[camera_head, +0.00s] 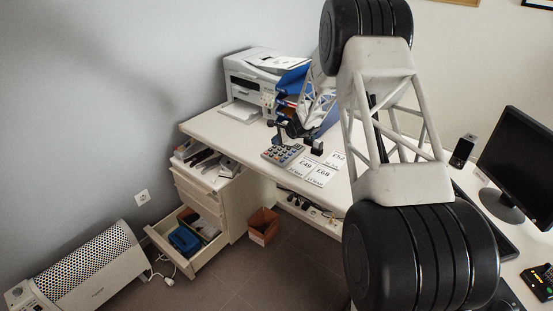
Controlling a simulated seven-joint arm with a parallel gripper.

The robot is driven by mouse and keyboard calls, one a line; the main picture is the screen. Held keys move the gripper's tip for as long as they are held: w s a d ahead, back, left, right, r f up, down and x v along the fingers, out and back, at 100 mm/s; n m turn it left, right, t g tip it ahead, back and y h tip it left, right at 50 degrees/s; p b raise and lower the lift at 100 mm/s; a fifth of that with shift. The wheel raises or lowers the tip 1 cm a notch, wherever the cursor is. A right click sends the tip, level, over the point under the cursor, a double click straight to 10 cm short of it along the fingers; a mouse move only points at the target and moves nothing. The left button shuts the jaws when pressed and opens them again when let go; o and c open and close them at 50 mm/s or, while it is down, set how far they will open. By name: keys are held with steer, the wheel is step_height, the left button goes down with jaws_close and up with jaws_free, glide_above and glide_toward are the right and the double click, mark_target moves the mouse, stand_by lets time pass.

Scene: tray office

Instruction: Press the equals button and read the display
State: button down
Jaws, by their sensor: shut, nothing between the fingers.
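A calculator (280,155) with several coloured keys lies on the white desk, near its front edge. My gripper (279,141) is over the far side of the calculator, pointing down, with its fingers shut and empty. At this size I cannot tell whether it touches a key. The calculator's display is not readable, and my gripper partly covers its far side. I cannot pick out the equals button among the keys.
Price cards (319,172) lie right of the calculator. A white printer (250,82) and blue folders (293,79) stand behind. A monitor (520,165) and a phone (462,150) are at the right. An open drawer (190,243) sticks out below the desk's left end.

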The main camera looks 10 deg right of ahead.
mark_target(277, 158)
steer(key=shift+f, duration=2.65)
steer(key=shift+f, duration=0.85)
stand_by(1.2)
steer(key=shift+r, duration=0.8)
steer(key=shift+r, duration=0.1)
steer(key=shift+r, duration=2.4)
